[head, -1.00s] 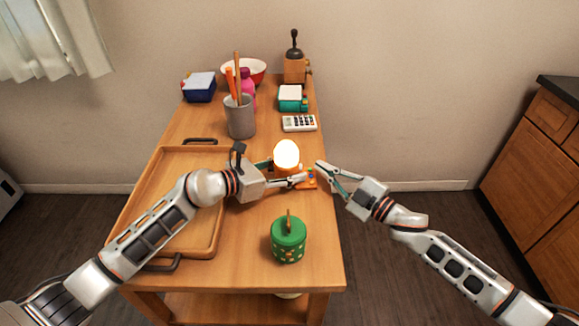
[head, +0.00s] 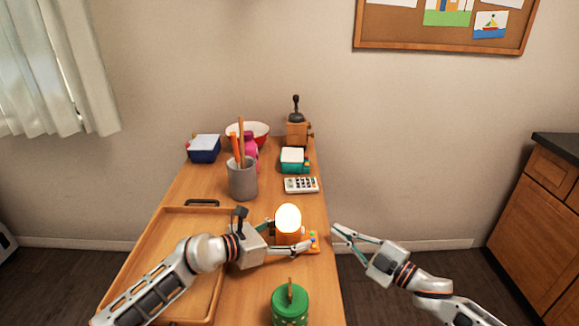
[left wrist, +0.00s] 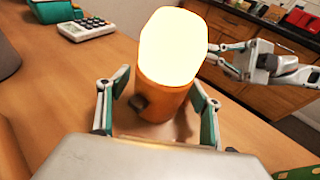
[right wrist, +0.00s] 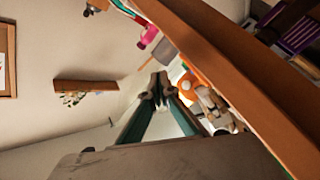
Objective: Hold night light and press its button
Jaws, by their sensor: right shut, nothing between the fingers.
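The night light (head: 288,222) stands upright on the table, its rounded top glowing and its lower body orange. My right gripper (head: 335,231) is shut and empty, just right of the table edge, apart from the light.
A small coloured toy (head: 313,239) sits right of the light. A green canister (head: 290,306) stands in front, a wooden tray (head: 172,232) lies left. A grey pencil cup (head: 242,180), calculator (head: 301,185) and coffee grinder (head: 297,128) stand farther back.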

